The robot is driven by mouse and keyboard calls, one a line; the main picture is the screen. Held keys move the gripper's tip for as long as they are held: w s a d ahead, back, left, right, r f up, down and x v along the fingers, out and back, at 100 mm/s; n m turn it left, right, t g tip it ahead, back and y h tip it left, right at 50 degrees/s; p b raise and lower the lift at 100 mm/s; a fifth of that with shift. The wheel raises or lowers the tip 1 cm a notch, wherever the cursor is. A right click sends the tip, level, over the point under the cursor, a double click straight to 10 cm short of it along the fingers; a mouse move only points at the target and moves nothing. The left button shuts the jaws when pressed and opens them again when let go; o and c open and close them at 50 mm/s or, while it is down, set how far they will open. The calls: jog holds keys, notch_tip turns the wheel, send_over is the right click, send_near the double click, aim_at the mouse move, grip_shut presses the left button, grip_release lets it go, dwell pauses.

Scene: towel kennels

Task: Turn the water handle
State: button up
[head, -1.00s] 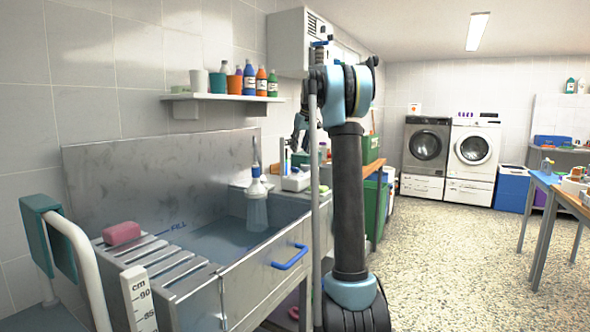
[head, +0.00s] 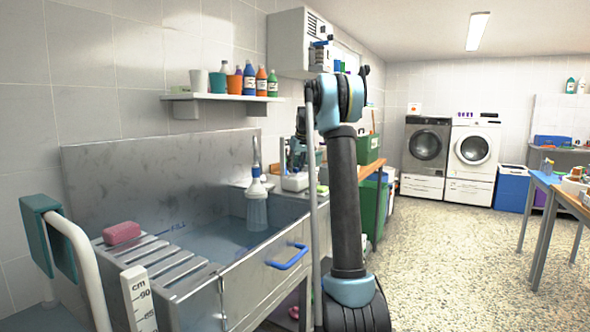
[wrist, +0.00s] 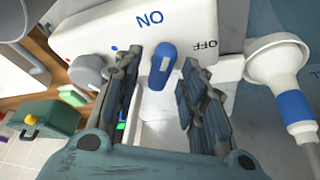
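The blue water handle (wrist: 162,62) sits on a white box (wrist: 90,38) in the wrist view. The box carries "OFF" to the handle's right and upside-down letters reading "NO" above it. My gripper (wrist: 163,66) is open, with one dark finger on each side of the handle. A gap shows on both sides, and I cannot tell whether either finger touches it. In the head view the white box (head: 295,183) stands at the tub's far end, with my gripper (head: 298,163) just above it. The handle cannot be made out there.
A white sprayer with a blue collar (wrist: 292,105) is close to the right finger; it also shows in the head view (head: 257,192). The box has a grey round knob (wrist: 88,70). The steel tub (head: 160,180) lies left of my arm. Open floor is at right.

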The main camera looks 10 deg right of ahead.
grip_shut()
jog(key=shift+a+m+h, duration=0.1)
jog(key=shift+m+h, duration=0.45)
jog(key=shift+m, duration=0.9)
jog(key=shift+a+m+h, duration=0.1)
jog(key=shift+m+h, duration=0.45)
jog(key=shift+m, duration=0.9)
grip_release()
